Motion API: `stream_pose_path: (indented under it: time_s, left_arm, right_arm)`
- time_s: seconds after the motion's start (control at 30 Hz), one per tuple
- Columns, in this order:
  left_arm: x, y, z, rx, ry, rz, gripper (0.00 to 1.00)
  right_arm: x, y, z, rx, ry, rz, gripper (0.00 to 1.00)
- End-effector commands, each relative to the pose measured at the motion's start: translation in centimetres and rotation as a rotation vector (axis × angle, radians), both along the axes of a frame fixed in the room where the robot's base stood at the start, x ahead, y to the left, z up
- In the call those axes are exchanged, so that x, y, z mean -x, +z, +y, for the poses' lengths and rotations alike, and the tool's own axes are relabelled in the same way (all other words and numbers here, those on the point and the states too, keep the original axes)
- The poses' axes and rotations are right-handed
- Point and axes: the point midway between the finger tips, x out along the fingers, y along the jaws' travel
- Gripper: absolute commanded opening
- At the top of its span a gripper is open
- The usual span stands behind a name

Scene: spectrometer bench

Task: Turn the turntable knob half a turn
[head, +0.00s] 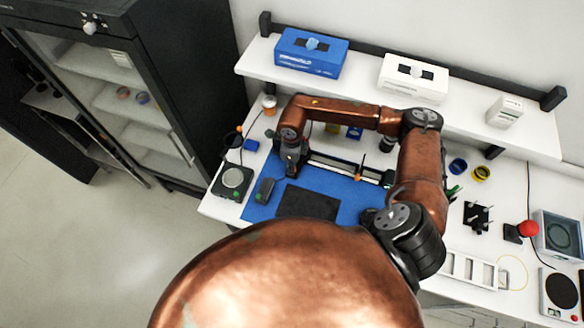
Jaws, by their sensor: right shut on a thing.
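My right gripper (291,171) points down over the left end of a pale rail (338,168) on the blue mat (256,210). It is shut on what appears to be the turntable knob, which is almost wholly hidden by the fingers. A small orange spot shows at the fingertips. How far the knob is turned cannot be seen. My right arm arches over the bench and covers part of the apparatus behind it. My left gripper is not in view.
A dark flat panel (308,204) lies on the mat, with a small grey device (264,190) beside it and a round-topped instrument (233,181) left of it. A shelf (357,72) with boxes runs behind. A glass-door cabinet (110,95) stands left.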

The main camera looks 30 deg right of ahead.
Motion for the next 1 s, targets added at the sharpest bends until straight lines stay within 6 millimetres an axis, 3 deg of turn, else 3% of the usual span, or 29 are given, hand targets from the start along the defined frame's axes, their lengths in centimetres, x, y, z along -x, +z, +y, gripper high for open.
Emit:
stream_pose_path:
  time_s: [0.4, 1.0]
  left_arm:
    - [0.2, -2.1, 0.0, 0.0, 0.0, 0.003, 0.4]
    - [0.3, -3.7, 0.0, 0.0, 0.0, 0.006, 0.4]
  right_arm:
    - [-0.2, -0.1, -0.2, 0.001, -0.398, -0.004, 0.0]
    - [-0.3, 0.1, -0.3, -0.003, -0.967, -0.005, 0.0]
